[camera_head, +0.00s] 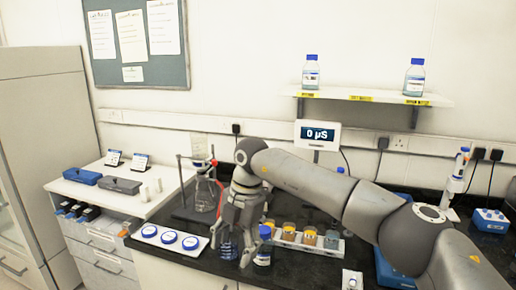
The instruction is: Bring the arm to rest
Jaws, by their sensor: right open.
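My right arm (310,180) reaches in from the right across the black bench. My right gripper (233,243) points down over the front part of the bench, with its fingers apart. A blue-capped bottle (263,253) stands just right of the fingers, and a clear bottle with blue liquid (228,250) shows behind or between them. I cannot tell whether the fingers touch either one. My left gripper is not in view.
A white tray with blue-rimmed discs (168,242) lies left of the gripper. A rack of amber jars (325,245) is to the right. A stand with a flask (203,192) is behind. A shelf (375,97) holds two bottles. A blue box (492,220) sits far right.

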